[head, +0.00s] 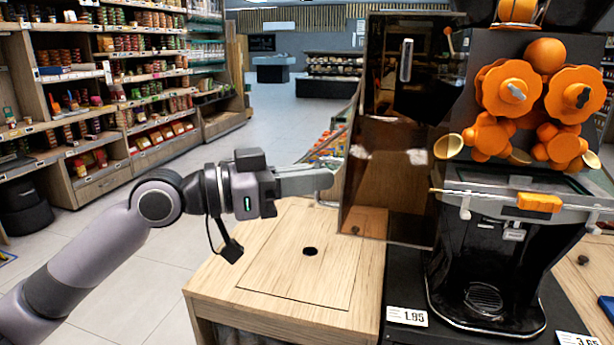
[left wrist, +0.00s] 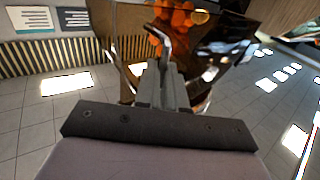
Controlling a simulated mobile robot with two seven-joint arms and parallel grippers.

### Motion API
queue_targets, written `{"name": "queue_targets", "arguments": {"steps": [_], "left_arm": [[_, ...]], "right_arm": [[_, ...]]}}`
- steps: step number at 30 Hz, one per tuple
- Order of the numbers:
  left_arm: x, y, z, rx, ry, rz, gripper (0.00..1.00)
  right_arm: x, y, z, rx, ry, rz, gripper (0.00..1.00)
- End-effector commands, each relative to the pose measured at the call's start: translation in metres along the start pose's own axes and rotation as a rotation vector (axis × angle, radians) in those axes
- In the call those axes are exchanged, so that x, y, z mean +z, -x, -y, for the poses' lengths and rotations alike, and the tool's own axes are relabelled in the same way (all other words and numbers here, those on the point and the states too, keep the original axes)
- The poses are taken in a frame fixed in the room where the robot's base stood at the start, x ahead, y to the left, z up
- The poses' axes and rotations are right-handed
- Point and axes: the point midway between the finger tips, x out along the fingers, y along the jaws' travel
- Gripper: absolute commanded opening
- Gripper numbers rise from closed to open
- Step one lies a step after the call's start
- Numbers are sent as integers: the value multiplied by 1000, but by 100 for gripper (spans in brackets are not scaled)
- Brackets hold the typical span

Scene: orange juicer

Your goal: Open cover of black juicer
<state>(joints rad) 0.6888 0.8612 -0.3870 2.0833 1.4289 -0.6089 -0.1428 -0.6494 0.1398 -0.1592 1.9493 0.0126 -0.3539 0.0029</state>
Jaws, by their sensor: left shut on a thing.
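The black juicer (head: 485,262) stands at the right in the head view, with its orange pressing wheels (head: 510,90) uncovered. Its clear, brown-tinted cover (head: 385,180) stands swung out to the left of the juicer front, upright. A light handle (head: 406,60) shows high on the cover. My left gripper (head: 333,181) is at the cover's free left edge, and its fingers are shut on it. In the left wrist view the fingers (left wrist: 163,75) are close together against the cover (left wrist: 205,70); the exact contact is hard to make out. My right gripper is in neither view.
A wooden counter (head: 265,262) with a round hole lies below my left gripper. Price tags (head: 407,316) sit at the juicer's base. Stocked shelves (head: 120,80) stand at the far left. The tiled floor (head: 270,130) behind is open.

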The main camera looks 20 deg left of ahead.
Motion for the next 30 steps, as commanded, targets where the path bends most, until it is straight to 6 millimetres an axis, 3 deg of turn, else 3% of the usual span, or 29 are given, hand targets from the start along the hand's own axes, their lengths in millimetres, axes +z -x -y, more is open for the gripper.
{"name": "queue_targets", "arguments": {"steps": [2, 3, 4, 5, 17, 30], "left_arm": [[-1, 0, 4, -9, 8, -5, 0], [-1, 0, 4, -9, 7, -5, 22], [-1, 0, 4, -8, 6, -4, 32], [-1, 0, 4, -8, 6, -4, 35], [1, 3, 2, -4, 4, 1, 35], [4, 56, 2, -6, 4, 0, 35]], "right_arm": [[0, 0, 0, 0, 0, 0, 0], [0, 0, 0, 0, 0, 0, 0], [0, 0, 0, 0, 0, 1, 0], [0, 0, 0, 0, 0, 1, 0], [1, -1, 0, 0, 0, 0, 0], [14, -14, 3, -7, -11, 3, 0]]}}
